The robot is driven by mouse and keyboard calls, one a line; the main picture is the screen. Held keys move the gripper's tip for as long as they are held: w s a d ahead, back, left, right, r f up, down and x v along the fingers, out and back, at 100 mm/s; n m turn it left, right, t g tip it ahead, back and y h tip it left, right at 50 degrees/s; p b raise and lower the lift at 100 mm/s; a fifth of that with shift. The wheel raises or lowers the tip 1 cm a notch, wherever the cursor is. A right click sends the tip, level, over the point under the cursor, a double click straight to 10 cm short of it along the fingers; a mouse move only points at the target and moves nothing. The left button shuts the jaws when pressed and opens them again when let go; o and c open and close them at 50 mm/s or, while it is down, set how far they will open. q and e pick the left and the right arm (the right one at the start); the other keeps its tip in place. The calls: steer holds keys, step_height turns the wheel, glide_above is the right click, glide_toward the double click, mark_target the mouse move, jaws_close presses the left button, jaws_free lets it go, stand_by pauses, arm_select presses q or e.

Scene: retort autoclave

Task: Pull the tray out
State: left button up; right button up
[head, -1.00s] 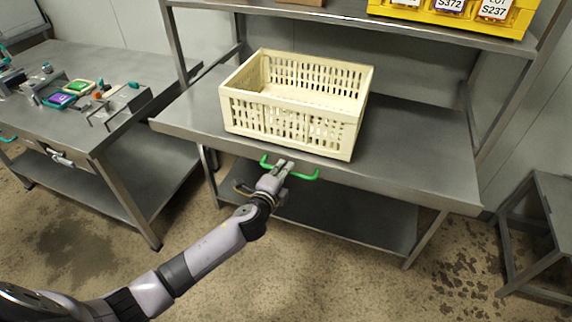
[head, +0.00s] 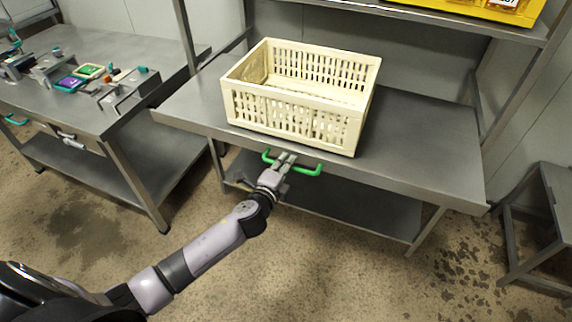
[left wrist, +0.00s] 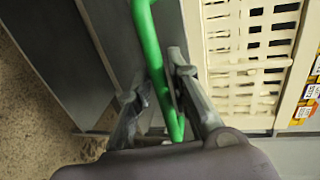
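A green bar handle (head: 307,169) sits at the front edge of the steel table (head: 420,160), below the cream crate. It also shows in the left wrist view (left wrist: 148,40), running between my fingers. My left gripper (head: 286,160) is at the middle of this handle, its fingers close on both sides of the bar; it also shows in the left wrist view (left wrist: 160,92). The fingers appear shut on it. The tray body behind the handle cannot be made out; the tabletop edge and the gripper hide it. My right gripper is not in view.
A cream slotted crate (head: 300,112) stands on the tabletop above the handle. A yellow bin (head: 480,8) sits on the upper shelf. A second steel table (head: 60,105) with small devices stands left, a steel stand (head: 545,200) right. The floor in front is clear.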

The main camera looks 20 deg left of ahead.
arm_select(q)
steer(key=shift+o, duration=1.1)
steer(key=v, duration=1.2)
steer(key=s+a+f+n+g, duration=0.2)
steer(key=s+f+g, duration=0.15)
steer(key=f, duration=0.75)
steer(key=s+a+f+n+g+y, duration=0.1)
steer(key=s+a+f+n+g, duration=0.2)
steer(key=f, duration=0.7)
steer(key=s+f+n+g, duration=0.15)
steer(key=s+f, duration=0.35)
steer(key=f, duration=0.6)
steer(key=s+d+f+n+g, duration=0.1)
steer(key=s+f, duration=0.4)
steer(key=s, duration=0.5)
steer(key=s+f+n+g, duration=0.3)
steer(key=s+f+n, duration=0.2)
steer(key=s, duration=0.5)
steer(key=s+d+f+n+g, duration=0.1)
steer(key=s+f+n+g, duration=0.1)
steer(key=s+f, duration=0.4)
steer(key=s+n, duration=0.1)
steer(key=s, duration=0.3)
steer(key=shift+d+f+g, duration=0.3)
steer(key=shift+d+f, duration=0.1)
